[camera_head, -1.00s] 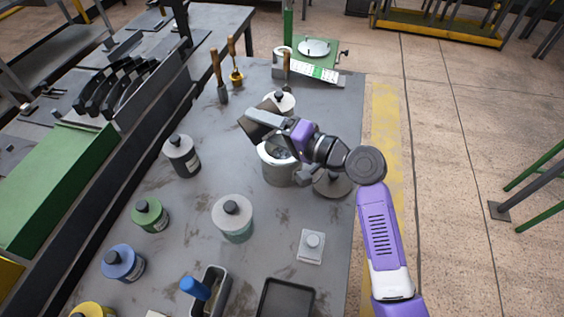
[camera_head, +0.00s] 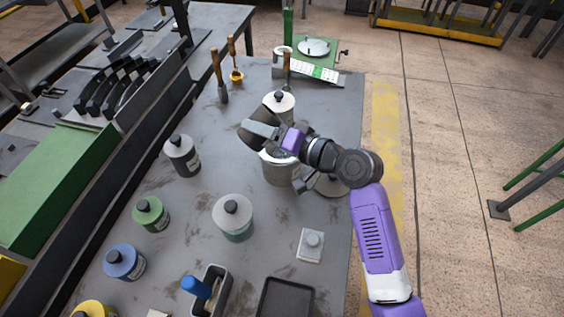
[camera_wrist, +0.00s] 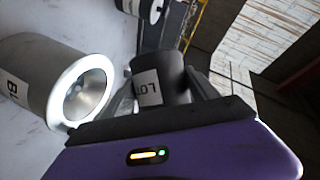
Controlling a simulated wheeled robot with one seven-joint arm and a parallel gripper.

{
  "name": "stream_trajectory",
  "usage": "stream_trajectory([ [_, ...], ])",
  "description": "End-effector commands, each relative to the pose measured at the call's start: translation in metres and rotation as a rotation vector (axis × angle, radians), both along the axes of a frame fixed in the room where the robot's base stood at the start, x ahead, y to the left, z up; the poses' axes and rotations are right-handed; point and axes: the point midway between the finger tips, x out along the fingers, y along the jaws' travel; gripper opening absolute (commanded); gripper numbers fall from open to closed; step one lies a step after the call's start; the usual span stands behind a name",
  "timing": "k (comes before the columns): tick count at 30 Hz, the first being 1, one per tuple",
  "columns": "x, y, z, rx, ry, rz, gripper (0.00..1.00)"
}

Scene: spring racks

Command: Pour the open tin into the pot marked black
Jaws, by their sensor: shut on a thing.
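My gripper (camera_head: 270,130) is shut on a dark tin (camera_head: 254,134) and holds it tilted, above and beside the open pot (camera_head: 280,174). In the wrist view the dark tin (camera_wrist: 160,82) sits between the fingers, with a pale label partly readable as "Lo". The pot (camera_wrist: 35,80) there has a white rim, a grey metallic inside and letters starting "BL"; the rest is out of sight. The tin's mouth and any stream from it cannot be made out. The arm hides part of the pot's rim in the head view.
A pot with a black knob (camera_head: 279,101) stands just behind. A round grey lid (camera_head: 331,184) lies right of the open pot. Brushes (camera_head: 219,78) stand at the back left.

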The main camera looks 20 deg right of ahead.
Motion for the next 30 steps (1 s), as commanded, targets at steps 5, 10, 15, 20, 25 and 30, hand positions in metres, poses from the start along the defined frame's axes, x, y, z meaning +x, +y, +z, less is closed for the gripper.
stream_trajectory([
  [5, 0.000, 0.000, -0.003, -0.065, -0.011, 0.000, 0.13],
  [10, 0.000, -0.001, -0.011, -0.191, -0.030, 0.000, 0.13],
  [15, 0.000, -0.001, -0.017, -0.280, -0.044, 0.000, 0.13],
  [20, 0.000, -0.002, -0.018, -0.296, -0.047, 0.000, 0.13],
  [25, 0.000, -0.002, -0.018, -0.297, -0.047, 0.000, 0.13],
  [30, 0.000, -0.003, -0.022, -0.378, -0.061, 0.001, 0.13],
])
